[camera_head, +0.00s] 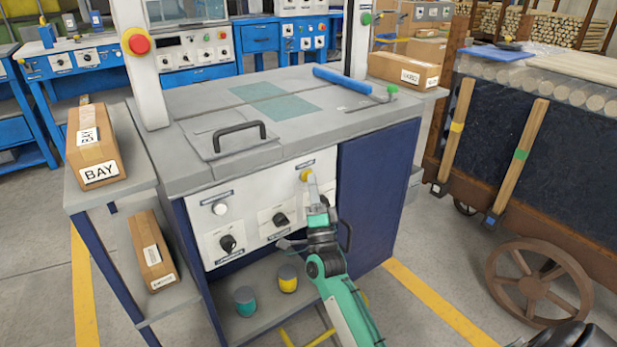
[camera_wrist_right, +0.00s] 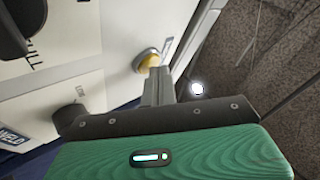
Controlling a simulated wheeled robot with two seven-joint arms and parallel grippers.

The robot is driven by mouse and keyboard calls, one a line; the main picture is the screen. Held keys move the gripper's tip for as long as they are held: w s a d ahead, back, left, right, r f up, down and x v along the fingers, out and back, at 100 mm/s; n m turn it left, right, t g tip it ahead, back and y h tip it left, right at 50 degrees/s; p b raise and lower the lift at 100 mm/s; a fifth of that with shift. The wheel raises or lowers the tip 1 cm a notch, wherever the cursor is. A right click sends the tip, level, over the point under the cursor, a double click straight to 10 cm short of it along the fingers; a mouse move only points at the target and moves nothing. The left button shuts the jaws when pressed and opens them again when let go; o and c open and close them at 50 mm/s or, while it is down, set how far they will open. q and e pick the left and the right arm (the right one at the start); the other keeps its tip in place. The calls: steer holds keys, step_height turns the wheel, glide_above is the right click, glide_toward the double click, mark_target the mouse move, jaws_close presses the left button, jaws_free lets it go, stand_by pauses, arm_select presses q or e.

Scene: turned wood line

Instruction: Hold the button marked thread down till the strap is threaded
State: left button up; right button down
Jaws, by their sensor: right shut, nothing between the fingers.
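A yellow button (camera_head: 306,175) sits at the upper right of the white control panel (camera_head: 262,188) on the strapping machine's front. The small label above it is too small to read. The button also shows in the right wrist view (camera_wrist_right: 146,60). My right gripper (camera_head: 313,186) is shut and empty, its tips at the button's face. They appear to touch it, but I cannot tell how far it is pressed. The tips partly cover the button in the wrist view (camera_wrist_right: 157,74). I cannot make out a strap. My left gripper is not in view.
The panel also has a white button (camera_head: 220,208) and black knobs (camera_head: 228,243). A red stop button (camera_head: 138,44) is on the left post. A blue bar (camera_head: 342,79) lies on the machine top. Cartons (camera_head: 96,147) stand left; a wooden cart (camera_head: 520,170) stands right.

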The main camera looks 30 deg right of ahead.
steer(key=shift+h, duration=0.3)
steer(key=shift+s+p, duration=0.4)
steer(key=shift+s, duration=0.4)
steer(key=s, duration=0.1)
steer(key=s+p, duration=0.1)
steer(key=s, duration=0.3)
steer(key=shift+d+p, duration=0.25)
steer(key=shift+p, duration=0.15)
